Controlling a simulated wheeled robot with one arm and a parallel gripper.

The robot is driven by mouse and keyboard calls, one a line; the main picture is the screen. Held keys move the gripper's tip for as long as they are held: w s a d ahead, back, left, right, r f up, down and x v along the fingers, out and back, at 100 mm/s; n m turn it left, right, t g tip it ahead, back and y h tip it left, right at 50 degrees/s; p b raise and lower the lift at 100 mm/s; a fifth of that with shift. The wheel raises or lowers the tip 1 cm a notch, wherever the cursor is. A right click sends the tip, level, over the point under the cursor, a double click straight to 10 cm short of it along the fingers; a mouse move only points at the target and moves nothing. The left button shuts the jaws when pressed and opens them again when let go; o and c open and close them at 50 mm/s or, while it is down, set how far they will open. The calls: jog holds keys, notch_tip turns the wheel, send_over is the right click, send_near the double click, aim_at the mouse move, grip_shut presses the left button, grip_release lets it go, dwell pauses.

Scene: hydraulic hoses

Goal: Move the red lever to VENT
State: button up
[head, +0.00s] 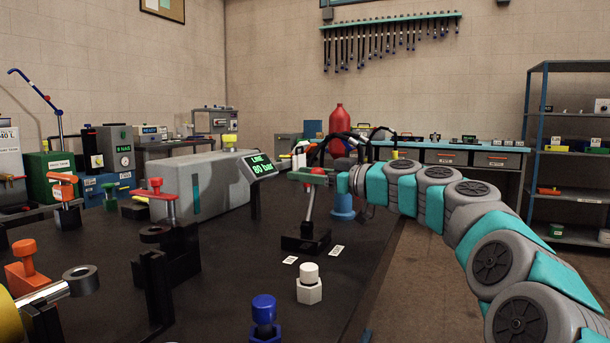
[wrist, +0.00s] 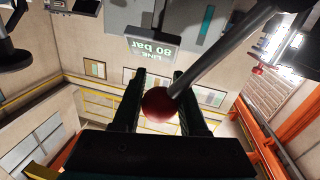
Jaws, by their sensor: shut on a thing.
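The red lever has a grey shaft (head: 309,203) rising from a black base (head: 305,243) on the dark bench, leaning slightly right at its top. Its red knob is at the top, and it shows between the fingers in the wrist view (wrist: 160,104). My gripper (head: 312,176) is at the knob, shut on it, reaching in from the right; its dark fingers flank the knob in the wrist view (wrist: 156,100). Two small white labels (head: 290,260) (head: 336,250) lie by the base; their text is too small to read, so I cannot tell which is VENT.
A display (head: 262,165) reading LINE 80 bar stands behind and left of the lever, beside a grey box (head: 190,187). A white-capped fitting (head: 309,284) and a blue one (head: 264,318) stand in front. Red-handled valves are at left. A blue cylinder (head: 342,205) is just behind.

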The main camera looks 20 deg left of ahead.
grip_shut()
dwell(0.9)
